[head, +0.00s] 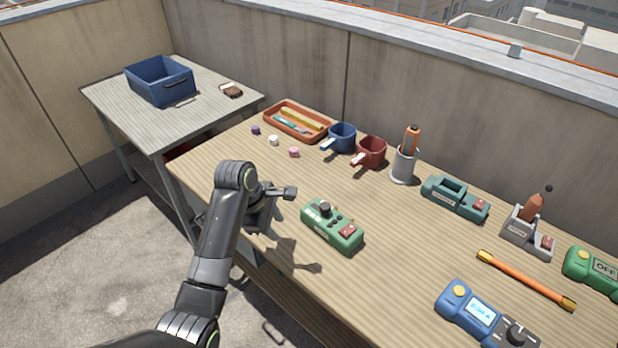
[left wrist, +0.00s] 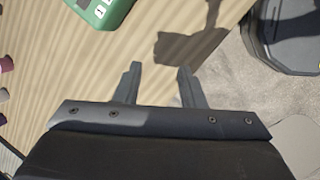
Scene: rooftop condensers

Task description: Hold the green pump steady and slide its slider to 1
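A green box-shaped device (head: 322,232) with a black knob and a red patch lies near the table's front edge. It appears to be the green pump, but its slider and markings are too small to read. Its corner, with a pale label, shows at the top of the left wrist view (left wrist: 98,10). My left gripper (head: 287,193) is just left of this device and apart from it, above the table's front edge. In the left wrist view, its two fingers (left wrist: 158,72) are spread with nothing between them. My right gripper is not in view.
Behind stand an orange tray (head: 272,119), a blue mug (head: 343,138), a red mug (head: 371,153) and a grey cup (head: 403,167). To the right are a teal device (head: 445,203), an orange bar (head: 525,280) and a blue meter (head: 455,310). Bare wood surrounds the green device.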

